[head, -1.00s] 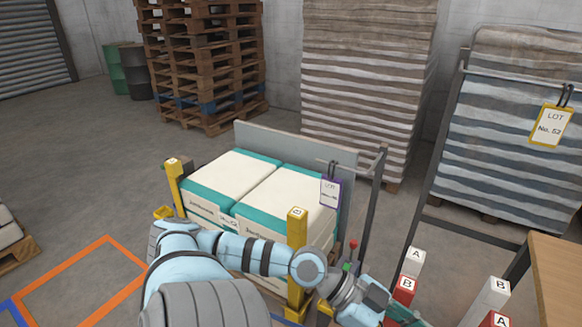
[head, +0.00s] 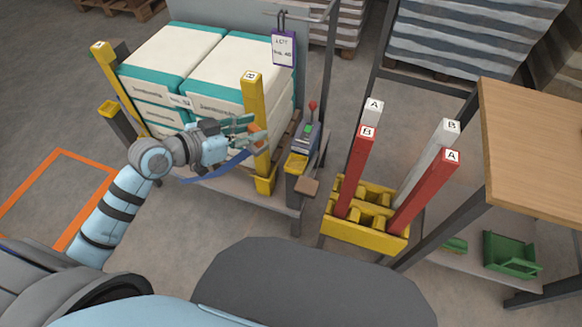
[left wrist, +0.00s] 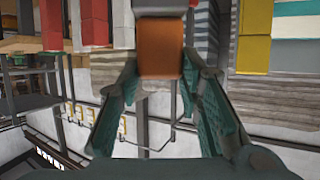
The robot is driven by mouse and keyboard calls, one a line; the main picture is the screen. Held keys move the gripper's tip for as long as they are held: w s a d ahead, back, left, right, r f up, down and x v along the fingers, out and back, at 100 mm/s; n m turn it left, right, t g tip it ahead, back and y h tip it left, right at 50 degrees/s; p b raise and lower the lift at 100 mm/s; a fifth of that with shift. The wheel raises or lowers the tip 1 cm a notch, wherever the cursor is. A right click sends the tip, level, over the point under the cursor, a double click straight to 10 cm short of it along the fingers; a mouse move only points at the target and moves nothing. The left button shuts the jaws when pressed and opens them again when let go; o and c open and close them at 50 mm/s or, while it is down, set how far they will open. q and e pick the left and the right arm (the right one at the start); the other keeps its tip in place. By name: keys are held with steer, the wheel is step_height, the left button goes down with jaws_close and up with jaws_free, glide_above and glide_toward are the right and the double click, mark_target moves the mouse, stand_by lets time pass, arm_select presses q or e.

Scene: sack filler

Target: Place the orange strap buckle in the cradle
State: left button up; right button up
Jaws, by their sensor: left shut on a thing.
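My left gripper (head: 247,133) is in front of the sack stack, beside the yellow post marked B (head: 257,160). It is shut on the orange buckle (head: 258,130), which is small and partly hidden in the head view. In the left wrist view the orange buckle (left wrist: 160,50) sits between the fingertips. A blue strap (head: 220,169) hangs below the gripper. To the right stands a grey device (head: 303,140) with a red-knobbed lever and a green light. I cannot tell which part is the cradle. My right gripper is not in view.
White and teal sacks (head: 175,50) are stacked behind the gripper. A yellow rack (head: 365,235) holds red and white posts marked A and B. A wooden table (head: 535,140) stands at right, with a green bin (head: 510,255) beneath. The floor at left is open.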

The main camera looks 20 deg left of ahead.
arm_select(q)
steer(key=w+d+f+n+t+y+b, duration=0.1)
steer(key=w+d+f+n+y+b, duration=0.2)
steer(key=w, duration=0.4)
steer(key=w+d+f+n+t+y+b, duration=0.1)
steer(key=w+d+f+n+y, duration=0.2)
steer(key=w, duration=0.4)
steer(key=shift+m, duration=0.3)
steer(key=f+b, duration=0.2)
steer(key=f, duration=0.4)
steer(key=f+b, duration=0.3)
steer(key=f, duration=0.3)
steer(key=d+f+b, duration=0.1)
steer(key=f+b, duration=0.2)
steer(key=f, duration=0.3)
steer(key=shift+s, duration=0.2)
steer(key=shift+f, duration=0.15)
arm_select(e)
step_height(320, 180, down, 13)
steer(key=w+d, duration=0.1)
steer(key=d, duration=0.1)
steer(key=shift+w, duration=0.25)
arm_select(q)
steer(key=o, duration=1.3)
steer(key=shift+c, duration=0.2)
